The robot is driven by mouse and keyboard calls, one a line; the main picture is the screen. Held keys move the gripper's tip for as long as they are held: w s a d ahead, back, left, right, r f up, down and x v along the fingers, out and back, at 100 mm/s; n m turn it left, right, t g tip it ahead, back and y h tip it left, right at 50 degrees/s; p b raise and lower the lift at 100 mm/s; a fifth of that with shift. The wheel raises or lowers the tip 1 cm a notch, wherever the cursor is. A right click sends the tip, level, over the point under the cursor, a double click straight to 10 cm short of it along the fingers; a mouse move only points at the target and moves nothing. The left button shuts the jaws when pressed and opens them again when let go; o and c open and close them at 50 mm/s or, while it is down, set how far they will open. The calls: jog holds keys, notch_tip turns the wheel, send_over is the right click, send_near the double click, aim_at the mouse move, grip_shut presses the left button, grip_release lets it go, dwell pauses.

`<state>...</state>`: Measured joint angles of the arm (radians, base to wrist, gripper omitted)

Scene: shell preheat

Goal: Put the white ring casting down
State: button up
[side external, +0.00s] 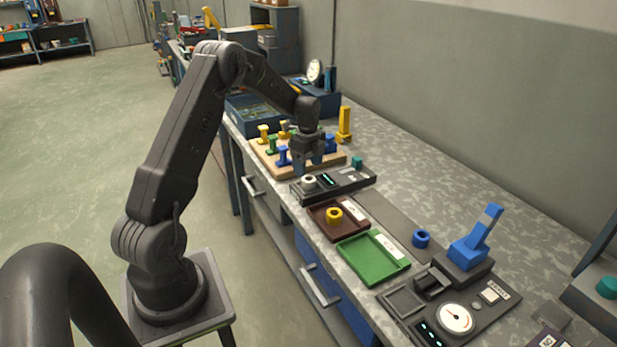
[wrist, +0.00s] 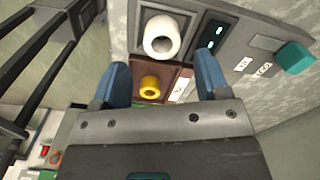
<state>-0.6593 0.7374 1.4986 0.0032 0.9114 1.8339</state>
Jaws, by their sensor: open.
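The white ring casting (side external: 308,182) sits at the left end of a dark grey panel (side external: 352,183) with small lit displays and a teal knob. It also shows in the wrist view (wrist: 162,36), upright with its hole visible. My gripper (side external: 309,163) is above the bench by the far side of that panel, pointing down. In the wrist view its blue fingertips (wrist: 162,80) are apart and nothing is between them in grip. The casting lies beyond the fingertips, clear of both.
A brown tray (side external: 318,222) holds a yellow ring (side external: 334,215). A green tray (side external: 352,252) beside it is empty. A blue ring (side external: 420,239) lies near a blue lever (side external: 478,240). A wooden board (side external: 330,164) with several coloured pegs stands behind my gripper.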

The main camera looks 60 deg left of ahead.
notch_tip(320, 180, up, 6)
jog(key=r, duration=0.1)
jog(key=s+d+r+n+t+y, duration=0.1)
jog(key=s+d+r+n, duration=0.2)
jog(key=d+r, duration=0.45)
jog(key=s+d+r+n+t, duration=0.1)
jog(key=s+d+r+n, duration=0.3)
jog(key=d, duration=0.7)
jog(key=s+d+r+n+t+h, duration=0.1)
jog(key=s+d+n+t, duration=0.2)
jog(key=s+d, duration=1)
jog(key=s+n, duration=0.2)
jog(key=n, duration=0.1)
jog(key=shift+s+d+r+t, duration=0.25)
jog(key=shift+r+t, duration=0.05)
jog(key=shift+r, duration=0.05)
